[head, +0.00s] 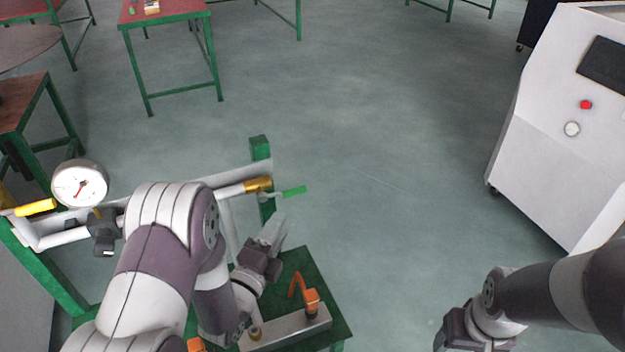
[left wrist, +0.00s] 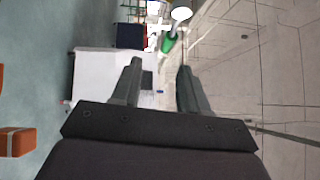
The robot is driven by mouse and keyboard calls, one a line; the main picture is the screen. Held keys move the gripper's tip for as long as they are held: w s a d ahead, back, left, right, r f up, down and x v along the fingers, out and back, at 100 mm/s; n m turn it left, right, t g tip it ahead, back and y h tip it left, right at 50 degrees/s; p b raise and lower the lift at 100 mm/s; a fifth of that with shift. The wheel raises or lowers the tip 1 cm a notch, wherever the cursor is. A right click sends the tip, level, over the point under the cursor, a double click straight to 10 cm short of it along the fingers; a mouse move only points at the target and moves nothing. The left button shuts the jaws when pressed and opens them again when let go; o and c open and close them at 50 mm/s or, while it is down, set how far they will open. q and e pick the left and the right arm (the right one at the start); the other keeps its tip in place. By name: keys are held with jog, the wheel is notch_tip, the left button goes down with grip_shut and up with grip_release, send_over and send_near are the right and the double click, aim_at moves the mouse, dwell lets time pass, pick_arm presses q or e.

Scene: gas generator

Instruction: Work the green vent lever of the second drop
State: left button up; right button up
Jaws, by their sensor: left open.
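A green lever (head: 293,191) sticks out to the right of a brass fitting (head: 258,184) at the end of a white pipe (head: 222,180) in the head view. My left gripper (head: 275,228) is just below the lever, open and empty, with its fingers pointing up and to the right. In the left wrist view the two fingers (left wrist: 158,85) stand apart with nothing between them. A green piece (left wrist: 168,43) with a white round end shows beyond the fingertips; I cannot tell whether it is the lever. My right gripper (head: 468,335) is cut off by the bottom edge.
A pressure gauge (head: 80,183) and a yellow handle (head: 35,207) sit on the pipe at left. A white cabinet (head: 545,125) stands at right; the middle floor is clear.

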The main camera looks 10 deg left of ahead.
aim_at(296, 188)
pick_arm(q)
jog(key=shift+m, duration=0.5)
jog(key=x, duration=0.4)
jog(key=p+x, duration=0.1)
jog(key=x, duration=0.3)
jog(key=r+x, duration=0.1)
jog(key=x, duration=0.3)
jog(key=shift+w+a+r, duration=0.1)
jog(key=shift+a, duration=0.25)
grip_shut()
pick_arm(e)
jog(key=shift+s+a+r, duration=0.15)
jog(key=shift+a+r, duration=0.05)
jog(key=shift+r, duration=0.25)
jog(key=shift+s+a+r, duration=0.1)
jog(key=shift+a+r, duration=0.1)
jog(key=shift+r, duration=0.2)
